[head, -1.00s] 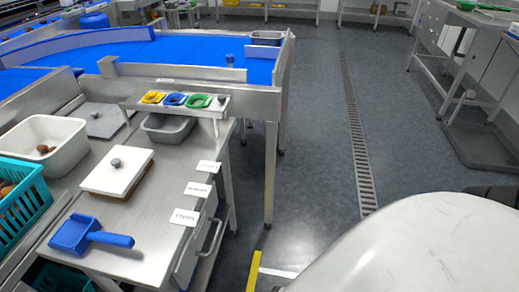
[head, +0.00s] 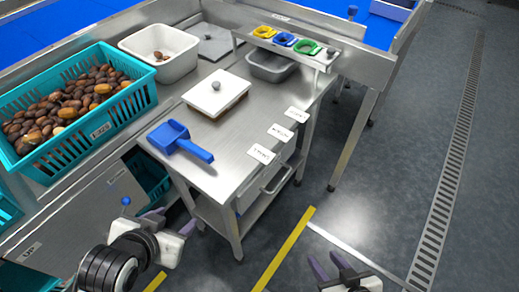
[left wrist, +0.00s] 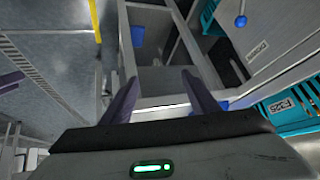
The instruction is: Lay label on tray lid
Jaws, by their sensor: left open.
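Three white labels with dark print lie in a row along the right edge of the steel table: a near one (head: 261,153), a middle one (head: 281,132) and a far one (head: 297,114). The tray lid (head: 203,96), white with a grey knob (head: 216,86), lies on the tray left of them. My left gripper (head: 172,219) is low in front of the table, open and empty; its two purple fingers stand apart in the left wrist view (left wrist: 160,97). My right gripper (head: 331,268) is at the bottom, right of the table, with its fingers apart and nothing seen between them.
A blue scoop (head: 180,142) lies on the table's near left part. A teal crate of dates (head: 153,98) and a white bin (head: 190,62) stand to the left. A drawer handle (head: 278,181) juts out below the labels.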

